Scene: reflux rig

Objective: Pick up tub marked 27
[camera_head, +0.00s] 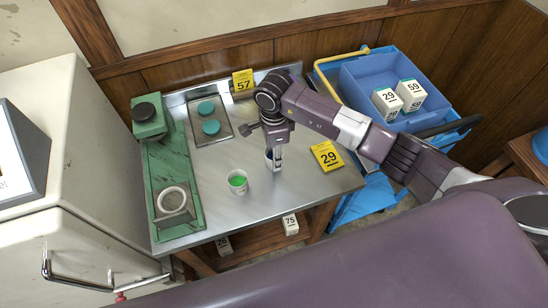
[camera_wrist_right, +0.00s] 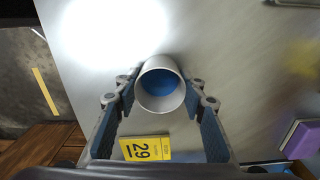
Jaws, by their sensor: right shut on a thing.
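A small white tub (camera_head: 268,163) with blue inside is at the front middle of the metal table, partly hidden by my right gripper (camera_head: 276,158). In the right wrist view the tub (camera_wrist_right: 160,106) is seen from above, round and open, with a blue surface inside. My right gripper (camera_wrist_right: 160,92) is shut on this tub, one finger on each side. No number can be read on the tub from these views. I cannot tell whether it touches the table. A second white tub (camera_head: 238,190) with green inside stands to its left. My left gripper is not in view.
A yellow 29 card (camera_head: 327,156) lies right of the tub, and a yellow 57 sign (camera_head: 243,84) is at the back. A green stand (camera_head: 166,160) fills the table's left side. A blue crate (camera_head: 355,84) holds white boxes numbered 29 and 59.

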